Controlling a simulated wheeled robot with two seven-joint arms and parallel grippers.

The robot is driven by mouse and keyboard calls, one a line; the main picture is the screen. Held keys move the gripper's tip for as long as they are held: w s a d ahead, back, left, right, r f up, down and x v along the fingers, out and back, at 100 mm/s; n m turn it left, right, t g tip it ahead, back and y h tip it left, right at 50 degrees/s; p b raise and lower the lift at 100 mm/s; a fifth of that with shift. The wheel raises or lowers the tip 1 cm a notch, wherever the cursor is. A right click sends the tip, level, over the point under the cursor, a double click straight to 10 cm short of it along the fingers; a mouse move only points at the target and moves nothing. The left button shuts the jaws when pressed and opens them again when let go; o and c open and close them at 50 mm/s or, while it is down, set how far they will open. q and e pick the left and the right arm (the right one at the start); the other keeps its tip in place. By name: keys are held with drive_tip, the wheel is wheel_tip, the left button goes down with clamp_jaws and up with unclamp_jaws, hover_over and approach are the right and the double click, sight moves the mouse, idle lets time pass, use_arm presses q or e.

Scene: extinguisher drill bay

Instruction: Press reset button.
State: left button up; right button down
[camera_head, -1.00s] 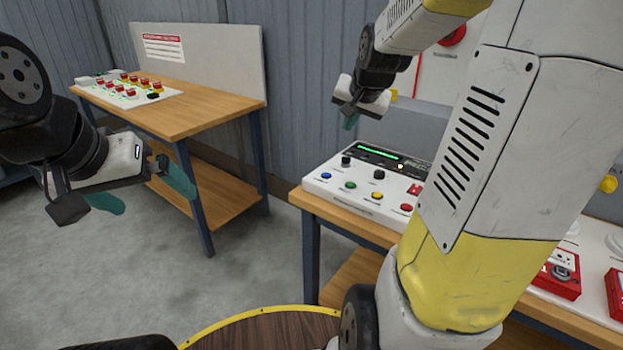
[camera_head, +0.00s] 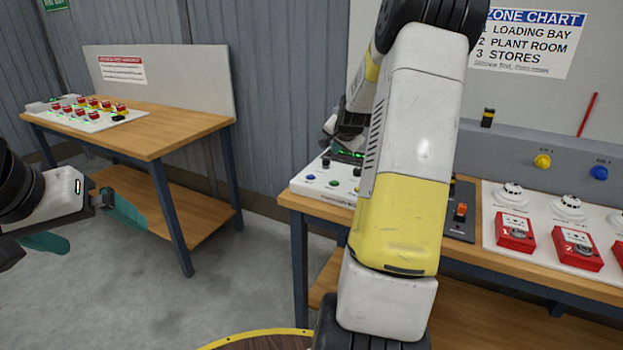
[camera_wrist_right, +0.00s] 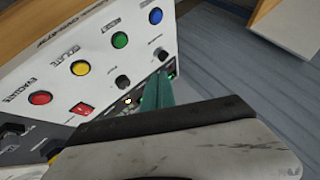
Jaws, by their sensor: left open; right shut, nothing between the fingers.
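The white control panel (camera_head: 300,188) stands on the right bench. Its green button (camera_head: 333,183), labelled RESET, also shows in the right wrist view (camera_wrist_right: 120,40), between the blue button (camera_wrist_right: 155,16) and the yellow button (camera_wrist_right: 81,68). A red button (camera_wrist_right: 40,98) is at the row's far end. My right gripper (camera_wrist_right: 157,92) is shut and empty, its teal fingertips over the panel's display side, beyond the knobs and off the green button. I cannot tell whether they touch the panel. My left gripper (camera_head: 85,226) is open and empty, over the floor at left.
My right arm hides part of the panel in the head view. Red call points (camera_head: 515,232) and white detectors stand on a board to the right. A second bench (camera_head: 165,130) with a button board (camera_head: 75,125) is at left. Bare floor lies between the benches.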

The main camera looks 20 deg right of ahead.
sight(335, 184)
drive_tip(key=shift+f, duration=4.4)
drive_tip(key=shift+f, duration=0.15)
drive_tip(key=shift+f, duration=0.25)
drive_tip(key=shift+f, duration=0.5)
drive_tip(key=shift+r, duration=0.9)
drive_tip(key=shift+r, duration=0.1)
drive_tip(key=shift+r, duration=2.4)
